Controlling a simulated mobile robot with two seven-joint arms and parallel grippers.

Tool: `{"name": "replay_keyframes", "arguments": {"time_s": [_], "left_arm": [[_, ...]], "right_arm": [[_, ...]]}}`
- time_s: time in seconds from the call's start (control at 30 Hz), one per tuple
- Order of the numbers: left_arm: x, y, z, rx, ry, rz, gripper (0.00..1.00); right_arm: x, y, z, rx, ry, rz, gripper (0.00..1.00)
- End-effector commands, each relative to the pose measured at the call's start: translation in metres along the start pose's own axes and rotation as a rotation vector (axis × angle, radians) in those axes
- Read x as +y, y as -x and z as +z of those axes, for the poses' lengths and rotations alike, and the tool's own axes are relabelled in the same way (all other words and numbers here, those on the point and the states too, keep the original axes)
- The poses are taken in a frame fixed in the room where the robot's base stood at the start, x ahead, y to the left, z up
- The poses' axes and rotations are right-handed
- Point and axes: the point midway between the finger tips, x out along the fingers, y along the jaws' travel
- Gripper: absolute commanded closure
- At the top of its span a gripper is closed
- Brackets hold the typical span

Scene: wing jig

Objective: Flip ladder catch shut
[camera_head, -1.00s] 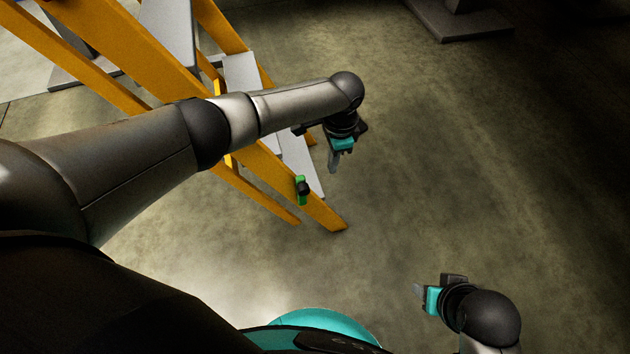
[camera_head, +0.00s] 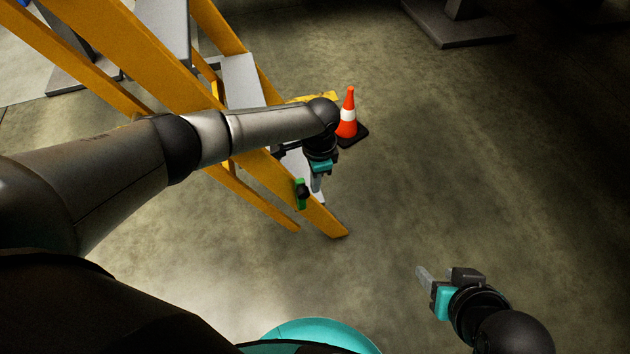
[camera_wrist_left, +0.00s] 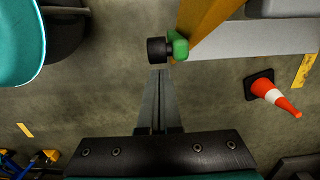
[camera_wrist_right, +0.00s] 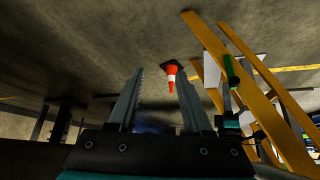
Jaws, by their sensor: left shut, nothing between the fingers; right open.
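The ladder catch (camera_head: 301,193) is a small green piece with a black knob, on the lower part of the yellow ladder rail (camera_head: 325,220). In the left wrist view the green catch (camera_wrist_left: 178,45) and its black knob (camera_wrist_left: 158,48) lie just beyond my fingertips. My left gripper (camera_head: 316,189) is shut and empty, close to the right of the catch. Its fingers (camera_wrist_left: 161,73) meet below the knob in the left wrist view; contact cannot be made out. My right gripper (camera_head: 421,273) is open and empty, away from the ladder. The right wrist view shows the green catch (camera_wrist_right: 231,70) too.
An orange and white cone (camera_head: 348,114) on a black base stands behind my left wrist, beside a yellow floor strip (camera_head: 322,97). Grey ladder steps (camera_head: 242,80) lie behind the rail. A grey stand base (camera_head: 455,28) is at the back. The floor to the right is clear.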

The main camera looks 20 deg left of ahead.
Motion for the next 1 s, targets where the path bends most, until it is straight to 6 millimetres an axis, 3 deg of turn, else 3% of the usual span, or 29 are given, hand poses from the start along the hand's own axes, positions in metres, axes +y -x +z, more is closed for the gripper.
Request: {"name": "replay_keyframes", "arguments": {"time_s": [0.37, 0.7, 1.0], "left_arm": [[0.000, 0.001, 0.002, 0.008, 0.000, 0.002, 1.00], [0.001, 0.004, 0.023, 0.119, 0.001, 0.003, 1.00], [0.000, 0.002, 0.038, 0.130, 0.001, 0.000, 1.00]], "right_arm": [[0.001, -0.001, 0.002, -0.016, 0.000, 0.002, 0.50], [0.015, -0.020, 0.040, -0.223, -0.013, 0.036, 0.50], [0.015, -0.043, 0.065, -0.279, -0.014, 0.035, 0.50]]}}
